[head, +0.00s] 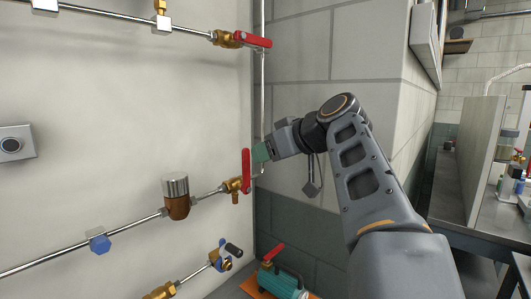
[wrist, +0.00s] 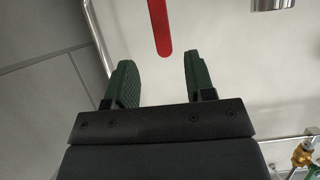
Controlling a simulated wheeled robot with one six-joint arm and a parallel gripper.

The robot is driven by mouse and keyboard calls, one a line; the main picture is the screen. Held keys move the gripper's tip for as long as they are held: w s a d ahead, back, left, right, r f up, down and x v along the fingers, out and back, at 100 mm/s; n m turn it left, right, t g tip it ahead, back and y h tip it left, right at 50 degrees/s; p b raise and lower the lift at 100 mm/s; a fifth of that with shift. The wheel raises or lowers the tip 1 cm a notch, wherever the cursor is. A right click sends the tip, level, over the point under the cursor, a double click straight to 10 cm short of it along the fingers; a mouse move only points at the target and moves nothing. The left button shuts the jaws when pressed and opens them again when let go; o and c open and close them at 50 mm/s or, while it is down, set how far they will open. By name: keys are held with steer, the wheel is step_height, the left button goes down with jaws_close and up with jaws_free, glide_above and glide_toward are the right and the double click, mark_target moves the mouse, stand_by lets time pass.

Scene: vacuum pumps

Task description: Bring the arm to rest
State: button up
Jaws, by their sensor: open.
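My arm (head: 365,175) reaches from the lower right toward the wall, bent at the elbow. My gripper (head: 261,153) has green fingers and is close to the upright red handle (head: 246,170) of the lower valve. In the wrist view my gripper (wrist: 160,72) is open, with nothing between its fingers. A red handle (wrist: 159,25) shows beyond the fingertips, in line with the gap and apart from both fingers.
Pipes with valves run along the white panel on the left; the upper valve has a level red handle (head: 252,40). A teal pump (head: 283,283) stands below my arm. A grey block wall (head: 330,60) stands behind, and a bench (head: 490,215) is at the right.

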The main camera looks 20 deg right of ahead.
step_height(320, 180, down, 16)
steer(key=d+m+g+h, duration=0.3)
steer(key=m+h, duration=0.1)
steer(key=m, duration=0.3)
steer(key=s+a+f+g, duration=0.1)
steer(key=s+a+f, duration=0.2)
steer(key=f, duration=0.3)
steer(key=s+a+f+n+g+h+p, duration=0.1)
steer(key=s+a+f+g, duration=0.1)
steer(key=s+a+f, duration=0.2)
steer(key=s+a+f+n+g, duration=0.1)
steer(key=s+a+f+g, duration=0.1)
steer(key=s+a+f, duration=0.2)
step_height(320, 180, down, 5)
steer(key=s, duration=0.3)
steer(key=shift+a+f, duration=0.15)
steer(key=shift+c, duration=0.7)
